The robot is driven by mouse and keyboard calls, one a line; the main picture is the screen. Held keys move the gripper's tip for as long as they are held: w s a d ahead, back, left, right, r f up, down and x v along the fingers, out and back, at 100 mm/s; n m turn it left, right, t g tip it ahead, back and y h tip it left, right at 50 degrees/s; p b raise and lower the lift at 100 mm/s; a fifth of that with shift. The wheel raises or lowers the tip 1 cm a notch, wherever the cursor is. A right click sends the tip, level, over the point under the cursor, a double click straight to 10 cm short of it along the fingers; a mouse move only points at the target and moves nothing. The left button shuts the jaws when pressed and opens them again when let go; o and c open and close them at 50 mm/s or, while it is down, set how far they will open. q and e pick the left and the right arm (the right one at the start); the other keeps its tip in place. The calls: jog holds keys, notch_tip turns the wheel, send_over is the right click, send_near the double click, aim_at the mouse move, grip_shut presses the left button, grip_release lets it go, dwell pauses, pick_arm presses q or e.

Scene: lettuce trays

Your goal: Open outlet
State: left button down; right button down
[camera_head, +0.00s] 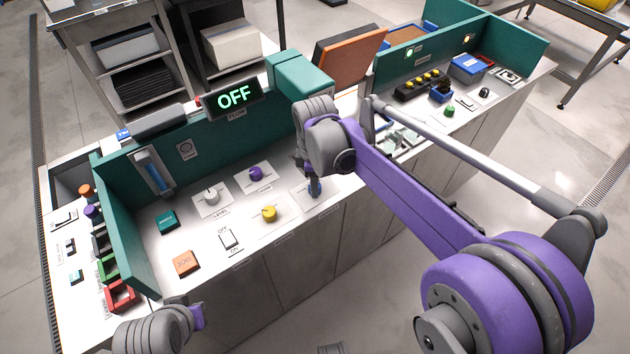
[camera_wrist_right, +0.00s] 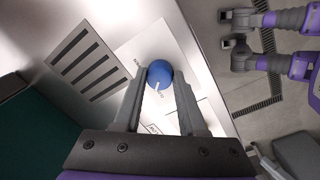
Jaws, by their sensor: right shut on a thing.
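A blue round knob (camera_head: 314,187) stands on a white plate on the console, below my right wrist in the head view. The right wrist view shows the same blue knob (camera_wrist_right: 159,73) with a small white pointer mark. My right gripper (camera_wrist_right: 161,72) reaches down to it with one finger on each side and is shut on it. The lettering on the plate (camera_wrist_right: 141,57) is partly covered and too small to read. In the head view my right wrist hides most of the fingers. Part of my left arm shows at the bottom left; its fingers are out of sight.
A display (camera_head: 234,98) reads OFF. Left of the blue knob are a yellow knob (camera_head: 269,213), a purple knob (camera_head: 255,173), a white LEVEL knob (camera_head: 211,195), a white rocker switch (camera_head: 229,239) and an orange button (camera_head: 186,262). A teal back panel (camera_head: 190,145) borders the controls.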

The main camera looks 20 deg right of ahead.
jog(key=m, duration=0.3)
jog(key=shift+m, duration=0.4)
jog(key=m+p, duration=0.1)
jog(key=m, duration=0.3)
jog(key=shift+m, duration=0.3)
jog(key=m, duration=0.4)
jog(key=shift+w+a+m+g, duration=0.1)
jog(key=shift+m+g, duration=0.2)
jog(key=shift+m, duration=2.1)
jog(key=shift+c, duration=2.3)
grip_release()
jog(key=shift+r, duration=0.1)
